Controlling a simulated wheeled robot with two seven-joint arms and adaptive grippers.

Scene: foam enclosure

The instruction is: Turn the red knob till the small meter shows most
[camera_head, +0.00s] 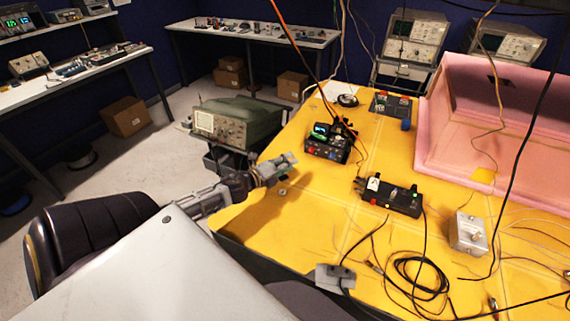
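A black instrument box (326,147) with a small lit green display and red and blue spots on its front stands on the yellow table (290,228). A second black box (392,197), with a white label or dial, green and yellow spots and a small red spot, lies nearer. I cannot tell which red spot is the knob, and no meter reading is legible. My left gripper (283,164) hovers over the table's left edge, left of and nearer than the first box, touching neither; its finger gap is unclear.
A metal box (468,233) and coiled black cables (420,275) lie at the right front. Pink foam walls (500,120) stand at the back right. Wires hang from above. A green oscilloscope (237,120) stands beyond the left edge. The yellow surface between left gripper and second box is clear.

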